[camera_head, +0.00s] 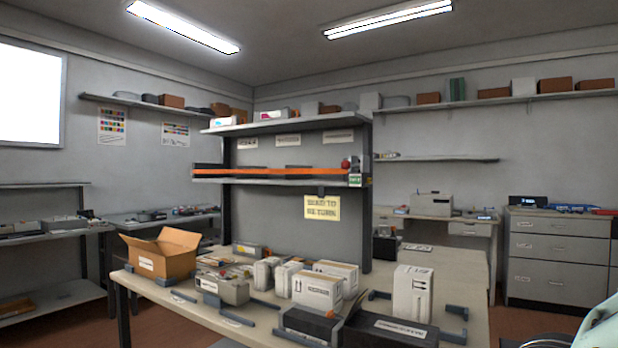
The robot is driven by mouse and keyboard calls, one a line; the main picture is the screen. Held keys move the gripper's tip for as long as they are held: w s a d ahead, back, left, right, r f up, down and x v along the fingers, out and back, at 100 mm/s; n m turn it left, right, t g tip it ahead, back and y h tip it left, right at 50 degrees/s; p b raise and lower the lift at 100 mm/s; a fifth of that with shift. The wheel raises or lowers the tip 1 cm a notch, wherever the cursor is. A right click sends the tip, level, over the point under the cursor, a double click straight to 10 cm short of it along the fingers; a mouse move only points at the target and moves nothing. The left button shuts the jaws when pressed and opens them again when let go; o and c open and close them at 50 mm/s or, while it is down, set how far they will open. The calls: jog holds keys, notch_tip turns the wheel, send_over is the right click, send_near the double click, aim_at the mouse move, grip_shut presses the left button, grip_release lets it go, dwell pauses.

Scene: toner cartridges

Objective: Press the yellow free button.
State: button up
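I cannot make out a yellow button for certain in the head view. A small red round part (346,164) sits at the right end of the rack's middle shelf, with a green label (355,180) just below it. A yellow sign (322,207) with dark lettering hangs under that shelf; it looks like a flat card. Small devices on the table are too small to read for buttons. My gripper is not in view. A pale rounded shape at the lower right edge may be part of my arm.
A table (180,303) in front holds an open cardboard box (163,256), white cartons (412,293), dark cartridges (390,331) and grey brackets. A shelf rack (285,125) stands behind. A desk with a printer (431,204) and grey drawers (558,250) are at the right. Floor shows between them.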

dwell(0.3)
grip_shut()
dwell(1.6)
